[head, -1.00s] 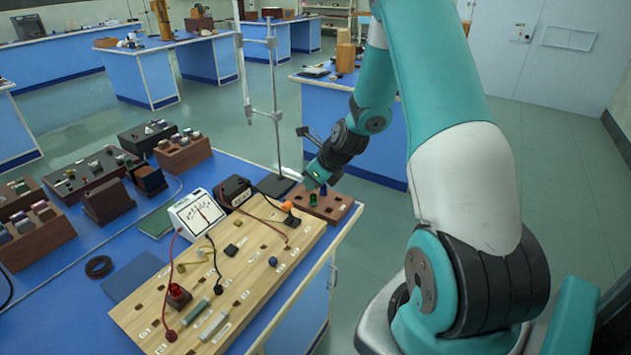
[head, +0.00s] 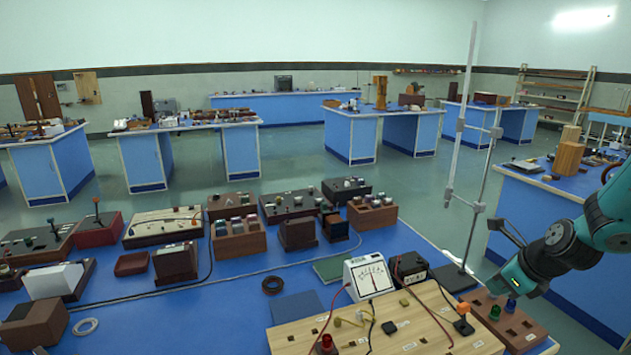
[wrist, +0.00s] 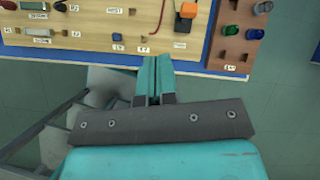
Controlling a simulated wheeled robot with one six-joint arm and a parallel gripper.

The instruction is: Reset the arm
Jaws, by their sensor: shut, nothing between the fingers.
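My arm comes in from the right edge of the head view and ends in my gripper (head: 518,283), just above the brown block with holes (head: 520,327) at the bench's right end. In the wrist view my gripper (wrist: 154,75) shows its two teal fingers side by side, shut and empty. Its tips lie just off the front edge of the wooden circuit board (wrist: 90,48). A green cap (wrist: 231,30) and a blue cap (wrist: 253,34) sit in the brown block, to the right of the fingers and apart from them.
A meter (head: 369,277) and a black box (head: 408,268) stand behind the board. A tall metal stand (head: 466,150) rises behind the brown block. Several dark component boxes crowd the bench to the left. Floor shows beyond the bench edge in the wrist view.

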